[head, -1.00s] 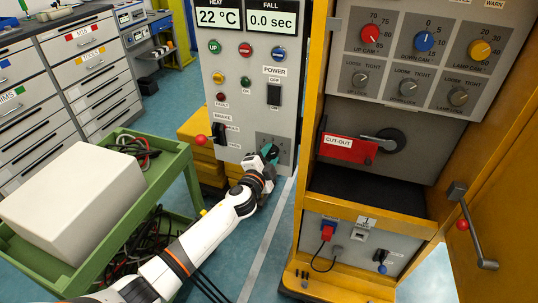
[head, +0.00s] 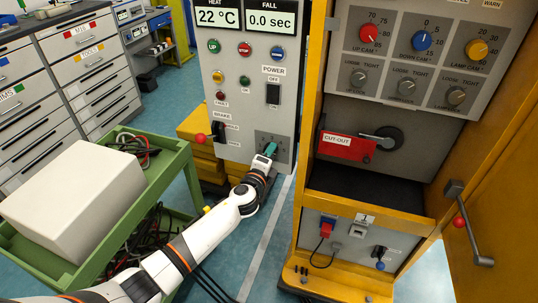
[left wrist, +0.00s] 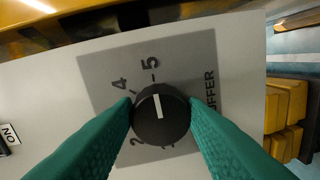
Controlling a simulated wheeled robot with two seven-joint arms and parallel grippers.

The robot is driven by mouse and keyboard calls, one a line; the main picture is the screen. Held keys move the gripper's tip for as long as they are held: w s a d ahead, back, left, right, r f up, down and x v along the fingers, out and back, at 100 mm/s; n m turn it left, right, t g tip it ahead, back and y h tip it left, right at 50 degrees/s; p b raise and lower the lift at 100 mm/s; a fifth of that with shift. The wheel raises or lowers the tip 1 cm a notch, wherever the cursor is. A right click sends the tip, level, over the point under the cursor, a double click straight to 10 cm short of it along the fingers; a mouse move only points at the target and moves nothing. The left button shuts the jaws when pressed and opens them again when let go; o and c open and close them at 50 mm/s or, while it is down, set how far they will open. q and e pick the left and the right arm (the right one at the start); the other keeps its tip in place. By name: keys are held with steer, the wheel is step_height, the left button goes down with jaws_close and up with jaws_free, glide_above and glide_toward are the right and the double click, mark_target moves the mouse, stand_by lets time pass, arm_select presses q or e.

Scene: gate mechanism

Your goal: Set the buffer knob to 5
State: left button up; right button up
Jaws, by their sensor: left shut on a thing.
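The buffer knob (left wrist: 160,118) is round and black with a white pointer line, on a dark grey numbered plate (left wrist: 185,50) in the left wrist view. The pointer aims up and slightly left, in line with the tick below the 5. The 4 lies to its left; the lower numbers are partly hidden by the fingers. My left gripper (left wrist: 161,106) has its teal fingers shut on the knob from both sides. In the head view my left gripper (head: 270,150) reaches the plate low on the grey control panel (head: 233,105), where it hides the knob. My right gripper is not in view.
A green cart (head: 178,165) with a pale box (head: 75,190) and cables stands left of my arm. An orange cabinet (head: 313,115) with dials, a red cut-out flag (head: 347,147) and an open door (head: 505,200) stands right. Floor shows between them.

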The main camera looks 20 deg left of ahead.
arm_select(q)
steer(key=shift+f, duration=0.1)
stand_by(0.3)
steer(key=o, duration=1)
steer(key=shift+c, duration=0.2)
steer(key=s, duration=1.2)
steer(key=shift+a+r, duration=0.2)
steer(key=shift+r, duration=0.25)
